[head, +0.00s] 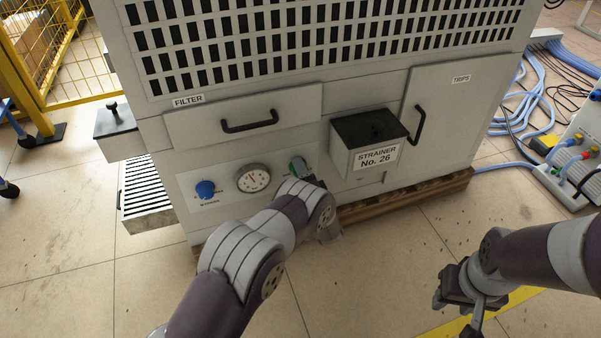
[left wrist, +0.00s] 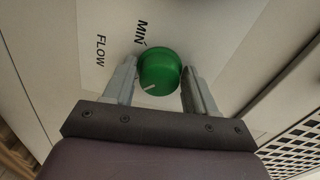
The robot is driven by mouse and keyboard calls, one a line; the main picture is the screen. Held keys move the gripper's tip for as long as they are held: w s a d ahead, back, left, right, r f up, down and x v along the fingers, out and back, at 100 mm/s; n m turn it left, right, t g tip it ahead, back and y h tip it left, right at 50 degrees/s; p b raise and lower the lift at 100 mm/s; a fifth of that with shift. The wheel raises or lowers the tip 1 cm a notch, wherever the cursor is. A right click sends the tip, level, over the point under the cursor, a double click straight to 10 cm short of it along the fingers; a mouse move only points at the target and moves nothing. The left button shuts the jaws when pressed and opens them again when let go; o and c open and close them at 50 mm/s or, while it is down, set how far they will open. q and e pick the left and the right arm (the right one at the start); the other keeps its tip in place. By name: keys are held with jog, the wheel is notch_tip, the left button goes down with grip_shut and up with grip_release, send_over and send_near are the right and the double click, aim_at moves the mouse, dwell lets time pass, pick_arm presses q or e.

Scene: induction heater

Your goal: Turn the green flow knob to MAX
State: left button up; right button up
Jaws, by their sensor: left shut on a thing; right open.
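The green flow knob (left wrist: 159,68) sits on the panel between the two fingers of my left gripper (left wrist: 160,82) in the left wrist view. The fingers are shut on it, one on each side. A white pointer line shows on the knob's face, away from the MIN print (left wrist: 145,32). The FLOW print (left wrist: 100,48) is to the left. In the head view only part of the green knob (head: 297,165) shows above my left wrist, which hides the fingers. My right gripper (head: 467,308) is open and empty above the floor at the lower right. No MAX label is visible.
A round gauge (head: 253,178) and a blue knob (head: 205,189) are on the same panel, left of the green knob. A strainer box (head: 367,140) juts out to the right. The filter drawer handle (head: 250,122) is above. Hoses (head: 520,95) lie at the far right.

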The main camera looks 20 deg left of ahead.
pick_arm(q)
jog(key=shift+s, duration=0.1)
jog(key=shift+c, duration=0.7)
jog(key=o, duration=1)
jog(key=shift+o, duration=0.2)
jog(key=p+v, duration=0.5)
jog(key=v, duration=0.7)
jog(key=shift+s+d, duration=0.2)
